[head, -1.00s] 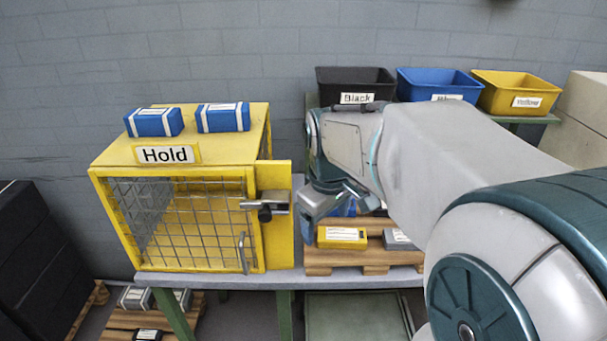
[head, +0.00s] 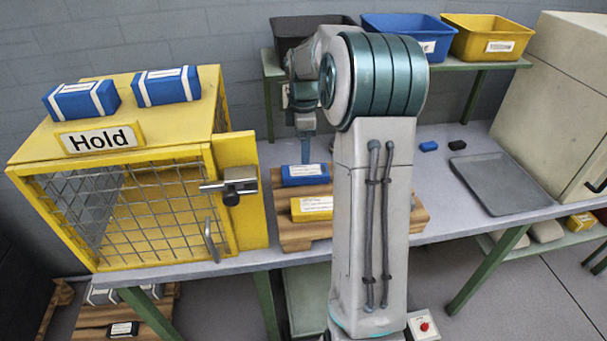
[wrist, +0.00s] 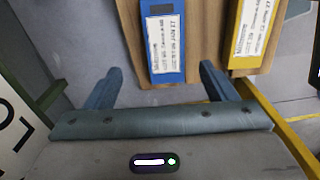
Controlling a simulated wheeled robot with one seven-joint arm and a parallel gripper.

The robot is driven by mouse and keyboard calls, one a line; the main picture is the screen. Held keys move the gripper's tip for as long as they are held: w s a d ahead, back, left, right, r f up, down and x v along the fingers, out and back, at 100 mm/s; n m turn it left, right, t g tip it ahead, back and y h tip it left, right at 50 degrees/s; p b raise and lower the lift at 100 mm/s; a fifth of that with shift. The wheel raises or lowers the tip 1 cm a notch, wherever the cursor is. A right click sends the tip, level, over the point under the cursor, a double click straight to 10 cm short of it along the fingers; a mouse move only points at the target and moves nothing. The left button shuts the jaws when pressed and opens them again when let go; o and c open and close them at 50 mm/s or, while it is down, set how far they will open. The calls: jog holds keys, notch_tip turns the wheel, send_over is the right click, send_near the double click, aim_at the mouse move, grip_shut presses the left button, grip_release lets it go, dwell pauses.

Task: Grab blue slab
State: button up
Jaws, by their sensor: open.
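A blue slab (head: 303,182) with a white label lies on the wooden pallet (head: 298,238) on the table, behind a yellow slab (head: 312,215). My gripper (head: 306,160) points down just above the blue slab in the head view. In the wrist view my gripper (wrist: 160,72) is open, with its two fingers apart. The near end of the blue slab (wrist: 178,70) shows between the fingers; I cannot tell the height gap. The yellow slab (wrist: 240,62) lies to the right there. Two more blue slabs, one at left (head: 82,101), one at right (head: 166,86), lie on the Hold cage.
The yellow mesh Hold cage (head: 62,146) stands left of the pallet. Black (head: 290,42), blue (head: 405,38) and yellow (head: 490,38) bins stand on a rear shelf. A grey tray (head: 500,183) lies at right. My arm hides part of the pallet.

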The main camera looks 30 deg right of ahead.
aim_at(305, 170)
notch_tip(305, 170, down, 3)
jog(key=shift+f, duration=0.1)
jog(key=shift+s+f, duration=0.2)
jog(key=shift+f, duration=1.15)
jog(key=shift+s+f, duration=0.2)
jog(key=shift+f, duration=1.15)
jog(key=c, duration=1.2)
